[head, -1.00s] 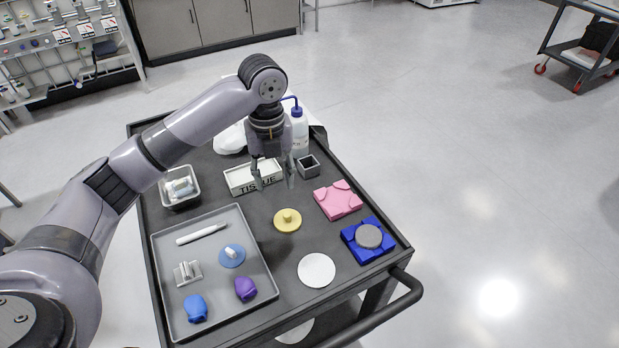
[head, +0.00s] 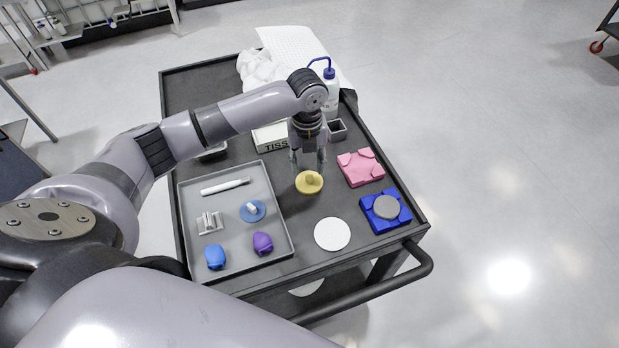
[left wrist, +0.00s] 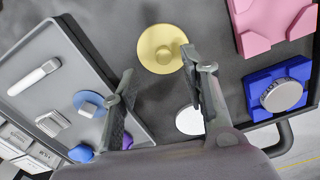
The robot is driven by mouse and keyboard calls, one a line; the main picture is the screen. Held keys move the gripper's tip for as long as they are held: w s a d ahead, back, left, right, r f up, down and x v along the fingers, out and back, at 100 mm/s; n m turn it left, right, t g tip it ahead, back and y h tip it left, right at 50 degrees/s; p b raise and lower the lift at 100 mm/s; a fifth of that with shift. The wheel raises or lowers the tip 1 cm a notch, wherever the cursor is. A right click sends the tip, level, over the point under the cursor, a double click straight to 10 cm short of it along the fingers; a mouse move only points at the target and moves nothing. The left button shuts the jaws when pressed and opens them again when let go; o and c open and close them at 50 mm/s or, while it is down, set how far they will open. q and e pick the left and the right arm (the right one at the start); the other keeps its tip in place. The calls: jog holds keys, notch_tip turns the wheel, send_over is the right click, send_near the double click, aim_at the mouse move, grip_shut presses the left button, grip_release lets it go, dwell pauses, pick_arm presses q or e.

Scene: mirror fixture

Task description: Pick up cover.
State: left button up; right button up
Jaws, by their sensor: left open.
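A round yellow disc with a raised knob (head: 309,184), which looks like the cover, lies flat on the dark cart top (head: 290,215). It also shows in the left wrist view (left wrist: 158,52). My left gripper (head: 309,163) is open and empty, pointing down just behind and above the disc in the head view. In the left wrist view its two fingers (left wrist: 165,85) stand wide apart, with the disc showing beyond them; they do not hold it. A similar blue disc with a pale knob (head: 252,211) lies in the grey tray (head: 225,255). My right gripper is not in view.
The tray also holds a white pen-like rod (head: 224,187), a metal block (head: 209,222), and blue and purple pieces. A pink block (head: 361,168), a blue block with a grey disc (head: 386,211) and a white disc (head: 332,234) are to the right. A tissue box (head: 270,137) and bottle stand behind.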

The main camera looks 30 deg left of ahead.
aim_at(309, 177)
pick_arm(q)
jog(key=shift+f, duration=0.3)
jog(key=f, duration=0.1)
jog(key=f+p, duration=0.1)
jog(key=f, duration=0.1)
jog(key=shift+d+f+p, duration=0.3)
jog(key=shift+f+p, duration=0.05)
jog(key=shift+p, duration=0.05)
jog(key=shift+f, duration=0.45)
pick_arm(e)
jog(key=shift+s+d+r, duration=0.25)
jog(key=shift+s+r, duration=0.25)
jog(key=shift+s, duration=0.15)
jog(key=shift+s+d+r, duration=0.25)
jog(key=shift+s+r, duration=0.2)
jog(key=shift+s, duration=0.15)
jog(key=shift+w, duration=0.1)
pick_arm(q)
jog(key=shift+c, duration=1.3)
jog(key=c, duration=0.5)
jog(key=shift+c, duration=0.7)
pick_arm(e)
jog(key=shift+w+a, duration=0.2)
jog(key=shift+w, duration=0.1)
pick_arm(q)
jog(key=shift+r, duration=0.1)
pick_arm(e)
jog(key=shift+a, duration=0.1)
